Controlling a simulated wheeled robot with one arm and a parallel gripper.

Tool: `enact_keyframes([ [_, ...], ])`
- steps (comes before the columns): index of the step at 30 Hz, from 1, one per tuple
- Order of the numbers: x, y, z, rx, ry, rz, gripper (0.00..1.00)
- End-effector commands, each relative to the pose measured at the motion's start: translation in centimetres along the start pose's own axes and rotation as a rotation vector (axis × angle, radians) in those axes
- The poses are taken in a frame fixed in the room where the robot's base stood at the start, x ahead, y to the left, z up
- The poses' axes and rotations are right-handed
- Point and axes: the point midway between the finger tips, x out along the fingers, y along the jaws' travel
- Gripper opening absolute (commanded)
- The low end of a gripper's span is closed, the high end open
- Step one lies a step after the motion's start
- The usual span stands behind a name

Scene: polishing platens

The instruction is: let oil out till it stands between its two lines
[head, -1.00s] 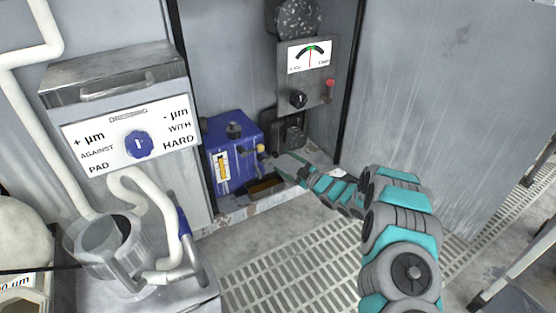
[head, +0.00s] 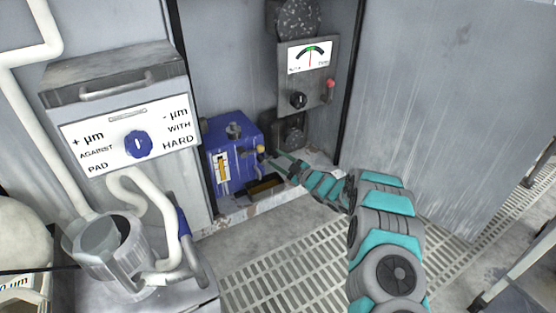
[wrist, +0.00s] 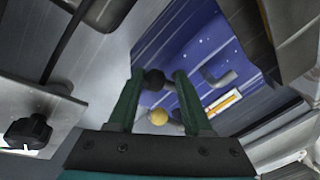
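The blue oil tank (head: 232,150) stands in the open cabinet and fills the upper middle of the wrist view (wrist: 205,45). Its sight gauge (head: 222,167) has a white plate with an orange-yellow column; the two lines are too small to read against the level. A yellow ball knob (head: 261,149) sits at the tank's right side. My gripper (head: 273,160) is beside it. In the wrist view the fingers are apart and open, with the yellow ball (wrist: 158,117) and a black knob (wrist: 154,79) appearing between them. I cannot tell whether either is touched.
A dark open tray (head: 265,187) lies below the tank's right side. A grey panel (head: 307,80) with a dial, black knob and red lever is above right. The cabinet door (head: 430,100) stands at the right. A pad control box (head: 130,135) is at the left.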

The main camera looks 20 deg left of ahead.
Motion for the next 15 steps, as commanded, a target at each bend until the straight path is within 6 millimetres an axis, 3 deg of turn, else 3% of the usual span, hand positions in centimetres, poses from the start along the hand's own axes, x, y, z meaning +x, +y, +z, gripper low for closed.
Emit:
enact_keyframes([
  [1,0.01,0.01,-0.06,0.000,0.001,0.000,0.33],
  [9,0.04,-0.01,-0.12,0.000,0.003,-0.001,0.02],
  [15,0.06,0.01,-0.23,-0.005,0.003,-0.002,0.00],
])
